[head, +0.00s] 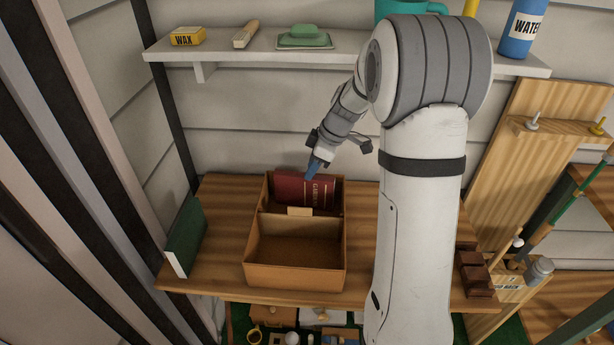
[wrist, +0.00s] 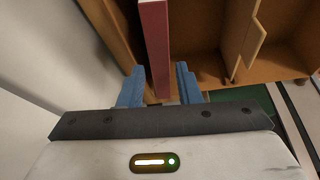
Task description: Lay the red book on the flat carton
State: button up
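The red book (head: 305,190) stands upright in the back compartment of an orange-brown divided box (head: 295,276), its cover with gold lettering facing the front. In the wrist view its narrow edge (wrist: 155,45) runs between my two blue fingers. My gripper (head: 316,167) is at the book's top edge, reaching down from above. In the wrist view my gripper (wrist: 161,88) is open around the book; a narrow gap shows at the right finger, and contact on the left is unclear. I cannot make out a flat carton in either view.
The box's front compartment is empty. A green book (head: 187,238) stands at the wooden table's (head: 215,213) left end. A shelf (head: 250,51) above holds a wax box (head: 187,36), a brush (head: 245,34) and a green-topped item (head: 304,37). Brown blocks (head: 475,271) lie at the right.

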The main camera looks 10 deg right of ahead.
jog(key=shift+v, duration=0.85)
jog(key=s+a+r+m+h, duration=0.1)
jog(key=s+m, duration=0.5)
jog(key=s, duration=0.7)
jog(key=s+a+r+m+h, duration=0.1)
jog(key=s+r+m+h, duration=0.2)
jog(key=s+m, duration=0.4)
jog(key=s+r, duration=0.1)
jog(key=s, duration=0.6)
jog(key=shift+a+r, duration=0.3)
jog(key=shift+r, duration=0.1)
jog(key=shift+r+t+p, duration=0.3)
jog(key=shift+r+p, duration=0.25)
jog(key=shift+r, duration=0.1)
